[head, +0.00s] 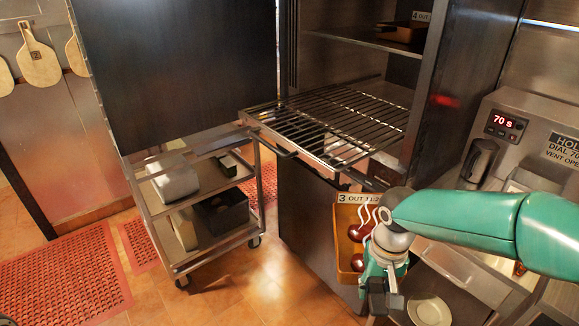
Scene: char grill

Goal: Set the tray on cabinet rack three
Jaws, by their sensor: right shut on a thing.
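A small brown-orange tray (344,265) with a label reading "3 OUT" holds dark red, steaming pieces. It hangs in the air low in front of the cabinet (312,215), below the level of its rack. My right gripper (379,283) is shut on the tray at its right side, and my wrist hides part of that side. A wire rack (335,118) sticks out of the open cabinet and looks bare. I cannot read a rack number on it. My left gripper is out of view.
The dark cabinet door (180,70) stands open at left. A steel cart (210,232) with containers stands below it. Another tray (400,34), labelled "4", sits on the upper shelf. A control unit showing 70 s (506,121) is at right. A white plate (429,310) lies below.

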